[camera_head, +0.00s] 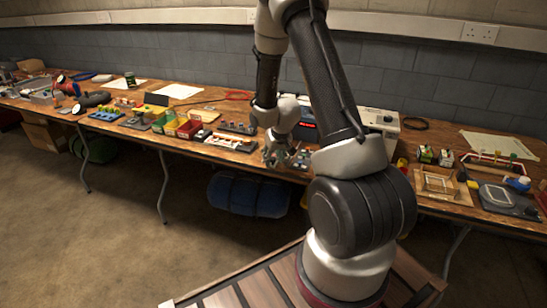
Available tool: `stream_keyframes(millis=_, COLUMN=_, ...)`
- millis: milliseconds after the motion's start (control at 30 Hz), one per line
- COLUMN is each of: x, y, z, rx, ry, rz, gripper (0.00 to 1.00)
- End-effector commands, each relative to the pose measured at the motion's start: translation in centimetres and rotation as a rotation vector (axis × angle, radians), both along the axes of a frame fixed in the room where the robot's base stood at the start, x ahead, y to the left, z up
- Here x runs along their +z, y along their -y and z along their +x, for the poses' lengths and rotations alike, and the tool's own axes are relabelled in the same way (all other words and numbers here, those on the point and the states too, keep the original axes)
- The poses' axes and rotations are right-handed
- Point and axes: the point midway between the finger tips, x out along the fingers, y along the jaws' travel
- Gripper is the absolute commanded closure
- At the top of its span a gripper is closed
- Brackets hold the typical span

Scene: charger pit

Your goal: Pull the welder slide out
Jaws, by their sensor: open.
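My gripper (277,158) hangs low over the front edge of the long wooden bench, left of the picture's middle. It is open and points down; its fingers are small and dark here. A dark blue-grey unit with a red lit display (309,126) stands behind the gripper, partly hidden by my arm. Several small parts lie around the fingertips, and I cannot tell whether any is touched. I cannot make out the welder slide for sure; it is too small or hidden behind my gripper and arm.
The bench (232,151) is crowded with small fixtures. Red and yellow bins (188,128) stand left of my gripper. A white box (380,122) is behind my arm. A wooden frame (438,184) stands at the right. A blue bundle (248,194) lies under the bench; the floor in front is clear.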

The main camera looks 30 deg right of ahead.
Motion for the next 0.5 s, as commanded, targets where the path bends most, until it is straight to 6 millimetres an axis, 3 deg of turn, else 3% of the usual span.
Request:
stream_keyframes(millis=267, x=0.2, y=0.0, z=-0.1, rx=0.0, ry=-0.001, rz=0.0, gripper=0.58)
stream_keyframes(millis=500, x=3.5, y=-0.2, z=-1.3, rx=0.001, ry=0.003, rz=-0.001, gripper=0.58)
